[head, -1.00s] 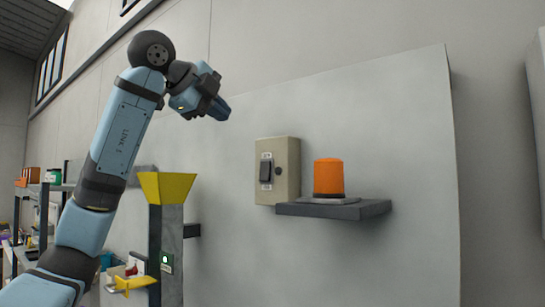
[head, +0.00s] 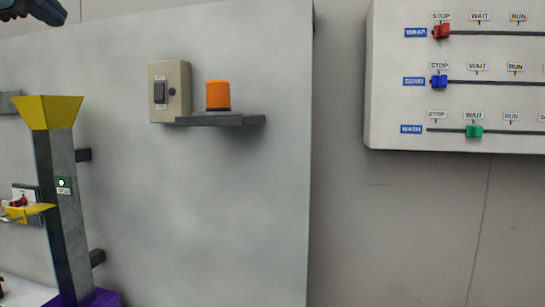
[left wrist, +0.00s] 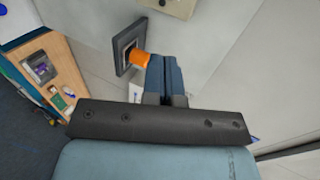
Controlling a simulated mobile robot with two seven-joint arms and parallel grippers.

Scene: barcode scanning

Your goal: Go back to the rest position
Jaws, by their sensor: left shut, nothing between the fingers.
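My left gripper (head: 40,10) shows only in part at the top left corner of the head view, in the air above the yellow funnel. In the left wrist view its two blue fingers (left wrist: 167,75) are together with nothing between them. The fingers overlap the orange beacon (left wrist: 139,58) in that view, and I cannot tell the distance between them. My right gripper is in neither view.
A switch box (head: 170,92) and the orange beacon on its shelf (head: 225,119) are on a grey panel. A yellow funnel (head: 48,111) tops a post at left. A slider board (head: 480,100) hangs at right. The wall below it is clear.

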